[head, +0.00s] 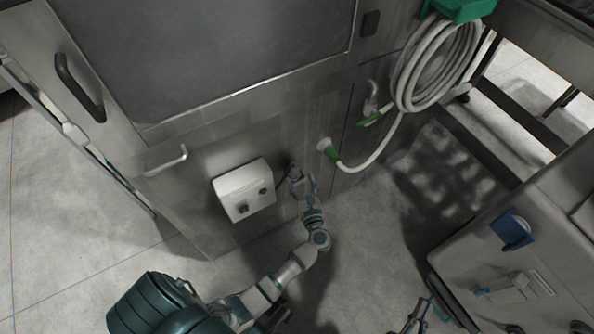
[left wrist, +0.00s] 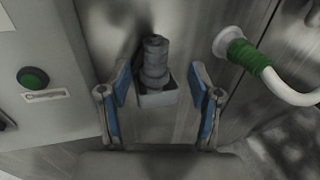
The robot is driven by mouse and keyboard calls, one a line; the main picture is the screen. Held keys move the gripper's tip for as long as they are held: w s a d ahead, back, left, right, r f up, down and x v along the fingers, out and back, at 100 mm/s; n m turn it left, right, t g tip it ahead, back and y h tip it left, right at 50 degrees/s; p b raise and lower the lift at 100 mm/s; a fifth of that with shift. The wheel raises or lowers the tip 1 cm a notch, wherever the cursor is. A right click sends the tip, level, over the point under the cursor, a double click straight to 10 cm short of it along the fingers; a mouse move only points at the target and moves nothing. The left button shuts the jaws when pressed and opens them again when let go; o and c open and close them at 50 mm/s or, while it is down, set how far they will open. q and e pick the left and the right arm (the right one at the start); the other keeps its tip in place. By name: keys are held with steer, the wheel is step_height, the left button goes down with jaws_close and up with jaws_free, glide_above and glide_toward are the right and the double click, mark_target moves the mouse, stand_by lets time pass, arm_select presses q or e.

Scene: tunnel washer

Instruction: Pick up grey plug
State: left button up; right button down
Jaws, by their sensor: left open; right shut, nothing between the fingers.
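The grey plug (left wrist: 155,62) stands upright in a small grey holder (left wrist: 157,98) on the metal wall, in the left wrist view. My left gripper (left wrist: 160,76) is open, with one blue-padded finger on each side of the plug. A gap shows between each finger and the plug. In the head view my left gripper (head: 300,178) is up against the machine's front, and the plug is mostly hidden there. My right gripper (head: 424,308) is at the bottom edge of the head view, shut and empty, far from the plug.
A white control box (head: 244,189) is just left of my left gripper; its green button (left wrist: 33,78) shows in the wrist view. A white hose (head: 382,148) with a green connector (head: 331,152) is close on the right. A bench (head: 520,255) with a blue item stands at right.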

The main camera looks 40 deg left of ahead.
mark_target(296, 171)
arm_select(q)
steer(key=shift+w+a, duration=0.4)
steer(key=shift+a, duration=0.1)
steer(key=x, duration=0.5)
steer(key=shift+a+f+b, duration=0.1)
steer(key=shift+a+b, duration=0.3)
steer(key=shift+s+d, duration=0.1)
steer(key=shift+d, duration=0.05)
steer(key=shift+c, duration=0.9)
steer(key=c, duration=0.4)
jaws_close()
arm_select(e)
steer(key=shift+s+r+t, duration=0.55)
steer(key=shift+r+t, duration=0.2)
steer(key=shift+t, duration=0.05)
